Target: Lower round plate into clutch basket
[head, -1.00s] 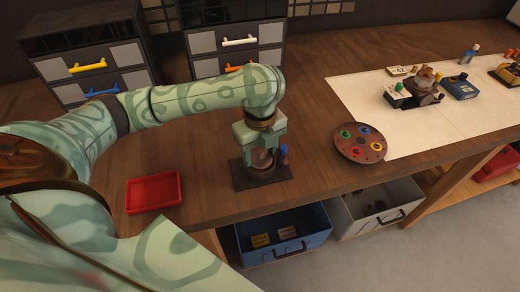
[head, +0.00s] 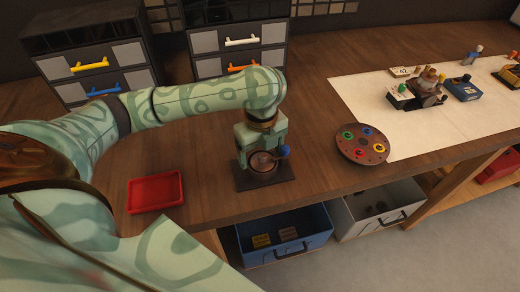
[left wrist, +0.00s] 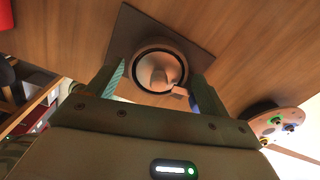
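My left gripper (head: 262,158) points down just above the clutch basket (head: 263,170), a round brown cup on a dark square base (head: 277,182). A separate round plate cannot be made out; whether one lies inside the basket I cannot tell. My right gripper is out of view.
A blue-knobbed piece (head: 283,151) stands at the basket's right side. A red tray (head: 155,192) lies to the left. A round brown board (head: 350,154) with coloured knobs lies to the right, by the white mat (head: 400,122). Drawer units (head: 240,62) stand behind.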

